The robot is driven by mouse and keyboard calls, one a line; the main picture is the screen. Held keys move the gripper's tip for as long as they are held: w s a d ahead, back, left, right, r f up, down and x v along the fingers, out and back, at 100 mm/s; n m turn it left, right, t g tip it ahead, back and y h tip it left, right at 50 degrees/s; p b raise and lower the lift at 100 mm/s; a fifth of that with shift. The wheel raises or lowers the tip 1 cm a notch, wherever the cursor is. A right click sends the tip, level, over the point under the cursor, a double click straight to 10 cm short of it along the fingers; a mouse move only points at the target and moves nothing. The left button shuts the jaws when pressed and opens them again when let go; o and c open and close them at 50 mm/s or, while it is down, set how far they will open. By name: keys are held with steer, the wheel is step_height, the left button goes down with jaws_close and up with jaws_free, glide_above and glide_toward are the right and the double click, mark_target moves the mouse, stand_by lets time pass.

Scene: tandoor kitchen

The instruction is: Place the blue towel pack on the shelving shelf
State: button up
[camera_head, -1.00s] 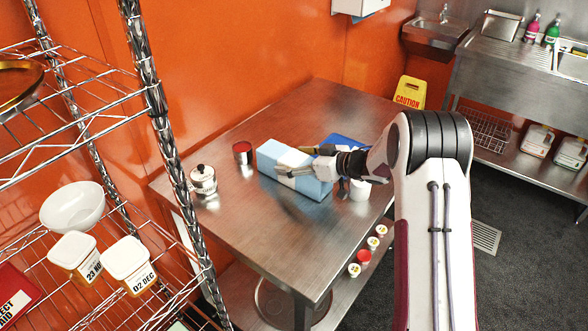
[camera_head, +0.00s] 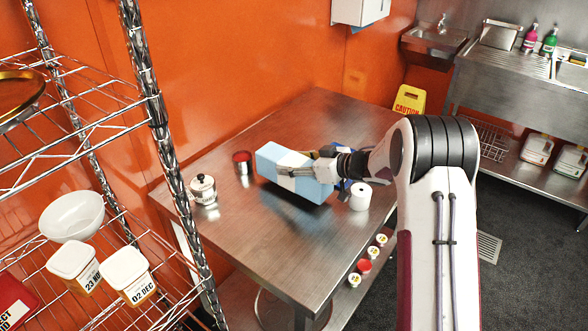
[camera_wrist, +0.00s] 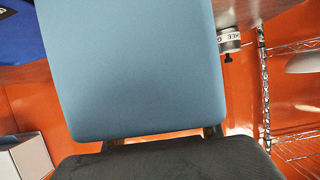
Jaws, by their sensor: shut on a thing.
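The blue towel pack (camera_head: 270,160) is a light blue block with a white band. My gripper (camera_head: 292,166) is shut on it and holds it, tilted, a little above the steel table. In the wrist view the pack (camera_wrist: 135,65) fills the middle and hides most of what lies behind it. The wire shelving (camera_head: 100,129) stands at the left, apart from the pack. Its upper shelf holds a round golden tray. Its lower shelf holds a white bowl (camera_head: 72,217) and two lidded tubs (camera_head: 73,262).
On the steel table (camera_head: 245,235) stand a labelled jar (camera_head: 203,190), a red-topped tin (camera_head: 243,163) and a white roll (camera_head: 360,197). A dark blue thing lies partly hidden behind my gripper. Small lidded pots sit on the table's lower shelf. The shelving's front post (camera_head: 165,150) is an obstacle.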

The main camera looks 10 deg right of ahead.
step_height(320, 180, up, 8)
steer(key=shift+f, duration=0.25)
stand_by(0.8)
